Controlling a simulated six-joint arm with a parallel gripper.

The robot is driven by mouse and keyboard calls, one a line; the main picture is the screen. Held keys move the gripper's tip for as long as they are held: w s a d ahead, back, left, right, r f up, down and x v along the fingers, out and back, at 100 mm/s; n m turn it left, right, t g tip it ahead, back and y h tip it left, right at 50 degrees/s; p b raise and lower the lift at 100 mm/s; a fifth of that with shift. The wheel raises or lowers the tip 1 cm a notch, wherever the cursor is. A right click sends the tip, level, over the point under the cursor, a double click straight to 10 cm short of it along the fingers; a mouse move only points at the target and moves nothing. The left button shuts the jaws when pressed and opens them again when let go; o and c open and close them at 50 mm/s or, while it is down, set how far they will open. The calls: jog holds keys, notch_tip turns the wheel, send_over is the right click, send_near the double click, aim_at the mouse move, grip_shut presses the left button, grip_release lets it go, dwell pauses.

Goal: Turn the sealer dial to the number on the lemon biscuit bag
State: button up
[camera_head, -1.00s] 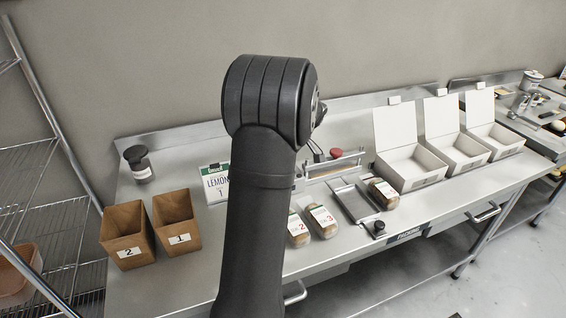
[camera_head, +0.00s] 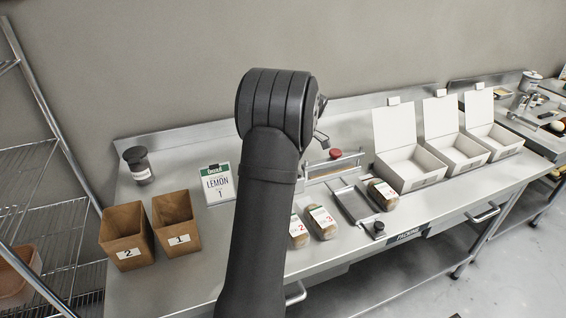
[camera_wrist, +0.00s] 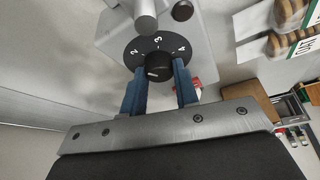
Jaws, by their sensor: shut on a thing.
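In the wrist view my gripper (camera_wrist: 159,71) has its two blue fingers closed on the sides of the black dial knob (camera_wrist: 159,64). The knob sits on a black dial disc (camera_wrist: 150,46) with white numbers 2, 3 and 4 showing. A short white mark shows on the knob; which number it meets I cannot tell. The disc is on the pale grey sealer (camera_wrist: 199,45). Bags with labels 2 (camera_head: 299,230) and 3 (camera_head: 322,222) lie on the bench. Their flavour words are too small to read.
Another bag (camera_head: 382,194) lies by a metal tray (camera_head: 356,205). Several open white boxes (camera_head: 412,170) stand to the right. Brown bins (camera_head: 126,235) marked 2 and 1 stand at the left. My arm hides part of the bench's middle.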

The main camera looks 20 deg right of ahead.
dwell(0.4)
jog(key=o, duration=1)
jog(key=v, duration=1.7)
jog(key=shift+d+r, duration=0.15)
jog(key=shift+d, duration=0.05)
jog(key=x, duration=1.7)
jog(key=shift+a, duration=0.2)
